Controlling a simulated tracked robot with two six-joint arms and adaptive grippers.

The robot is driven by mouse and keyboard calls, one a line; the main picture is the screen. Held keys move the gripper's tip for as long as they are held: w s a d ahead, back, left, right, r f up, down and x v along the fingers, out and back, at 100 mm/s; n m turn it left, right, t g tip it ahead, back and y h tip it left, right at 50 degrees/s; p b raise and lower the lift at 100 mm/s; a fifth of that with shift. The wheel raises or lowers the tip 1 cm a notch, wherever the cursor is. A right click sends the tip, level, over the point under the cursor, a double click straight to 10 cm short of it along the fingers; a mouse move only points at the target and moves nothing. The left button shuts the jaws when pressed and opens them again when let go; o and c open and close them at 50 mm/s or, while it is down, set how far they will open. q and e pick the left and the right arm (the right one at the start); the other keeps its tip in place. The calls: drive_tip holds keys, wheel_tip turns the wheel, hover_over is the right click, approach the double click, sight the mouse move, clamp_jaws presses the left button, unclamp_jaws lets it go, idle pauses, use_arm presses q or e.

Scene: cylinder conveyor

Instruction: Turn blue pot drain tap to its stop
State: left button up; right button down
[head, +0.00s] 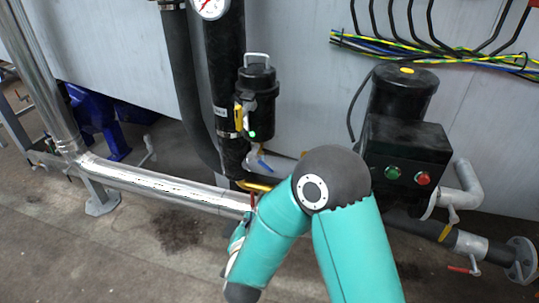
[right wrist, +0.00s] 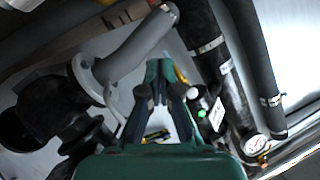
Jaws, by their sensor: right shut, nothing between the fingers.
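In the head view, a small grey tap with a blue lever (head: 264,162) sits below the black pot (head: 258,92), which has a green light. The lever slants down to the right. My right arm comes up from the bottom, and its gripper (head: 250,208) is low beside the silver pipe, below the tap and apart from it in the picture. The arm partly hides the gripper. In the right wrist view the gripper's fingers (right wrist: 160,78) are shut with nothing between them. I cannot make out the blue lever clearly there. My left gripper is not in view.
A long silver pipe (head: 150,183) crosses low in front of the tap. A black box (head: 406,152) with green and red buttons stands at the right. Open floor (head: 110,250) lies at the lower left.

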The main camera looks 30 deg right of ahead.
sight(267, 169)
drive_tip(key=s+d+r+m+h+p, duration=0.1)
drive_tip(key=d+r+m+h, duration=0.15)
drive_tip(key=r, duration=0.35)
drive_tip(key=s+d+r+m+h, duration=0.1)
drive_tip(key=r+m+h, duration=0.15)
drive_tip(key=r, duration=0.35)
drive_tip(key=shift+n, duration=0.4)
drive_tip(key=w+d+f, duration=0.1)
drive_tip(key=w+d, duration=0.1)
drive_tip(key=w+d+f, duration=0.1)
drive_tip(key=w+d, duration=0.1)
drive_tip(key=w, duration=0.1)
drive_tip(key=w+d+f, duration=0.1)
drive_tip(key=w+d, duration=0.1)
drive_tip(key=shift+w+d+f+b, duration=0.1)
drive_tip(key=shift+w+d+b, duration=0.1)
drive_tip(key=shift+w+b, duration=0.15)
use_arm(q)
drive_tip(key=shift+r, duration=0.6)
use_arm(e)
drive_tip(key=shift+w+f, duration=0.25)
drive_tip(key=shift+f, duration=0.05)
